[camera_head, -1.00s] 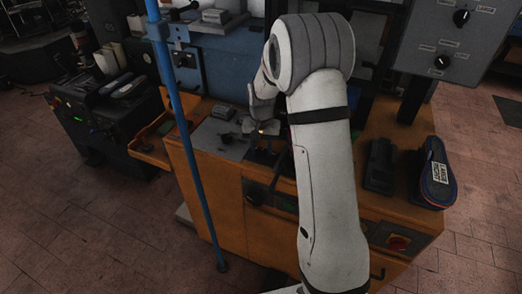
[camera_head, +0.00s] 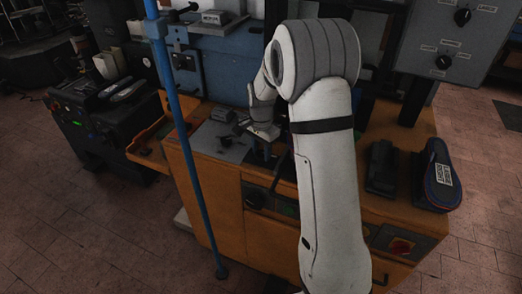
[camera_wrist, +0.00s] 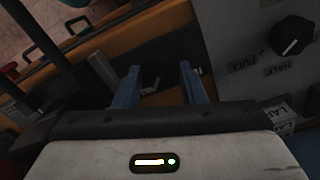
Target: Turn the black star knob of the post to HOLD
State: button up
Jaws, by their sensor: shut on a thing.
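In the wrist view my gripper (camera_wrist: 160,86) has its two blue fingers on either side of a dark thing (camera_wrist: 156,66), and is shut on it. It looks like the black star knob, but its lobes and any pointer are too dark to make out. The word HOLD is not readable in either view. In the head view my gripper (camera_head: 264,146) points down at the orange bench top, left of my forearm. The fingertips and the thing they hold are mostly dark or hidden there.
A second black knob (camera_wrist: 291,35) sits on a grey labelled panel at the wrist view's right. In the head view, a blue pole (camera_head: 180,120) stands left of my arm.

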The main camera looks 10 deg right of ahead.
aim_at(261, 152)
jog(key=shift+w+r, duration=0.1)
jog(key=shift+w, duration=0.05)
jog(key=o, duration=1)
notch_tip(261, 152, up, 7)
jog(key=shift+r, duration=0.3)
dwell(0.6)
